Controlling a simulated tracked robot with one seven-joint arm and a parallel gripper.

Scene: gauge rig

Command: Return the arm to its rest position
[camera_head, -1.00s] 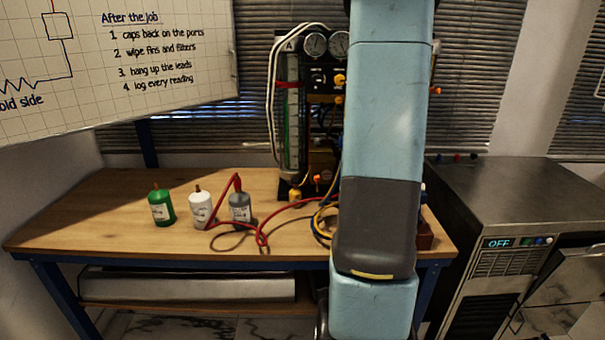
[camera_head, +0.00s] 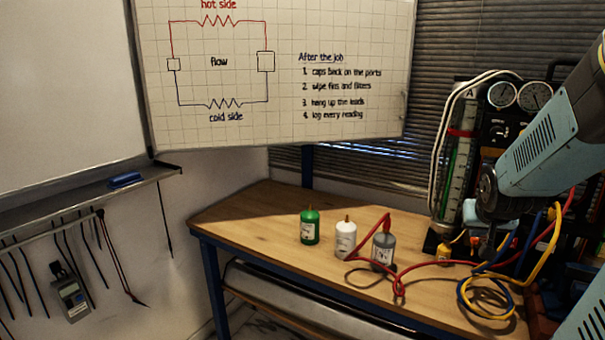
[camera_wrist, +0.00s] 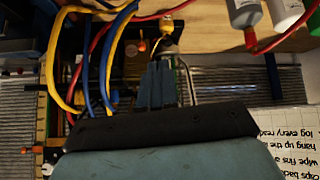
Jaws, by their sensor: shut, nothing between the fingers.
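My gripper (camera_wrist: 157,84) shows in the wrist view as two narrow blue-grey fingers lying together, shut and empty. Behind them are the hoses and the gauge rig, seen upside down. In the head view my arm (camera_head: 545,140) comes in from the right edge, its light-blue link sloping down to a dark joint in front of the gauge rig (camera_head: 457,165). The fingers cannot be made out clearly in that view.
A wooden bench (camera_head: 270,215) carries a green bottle (camera_head: 310,228), a white bottle (camera_head: 346,242) and a grey bottle (camera_head: 383,250). Red, blue and yellow hoses (camera_head: 462,290) loop at its right. A whiteboard (camera_head: 340,60) hangs behind. The bench's left end is clear.

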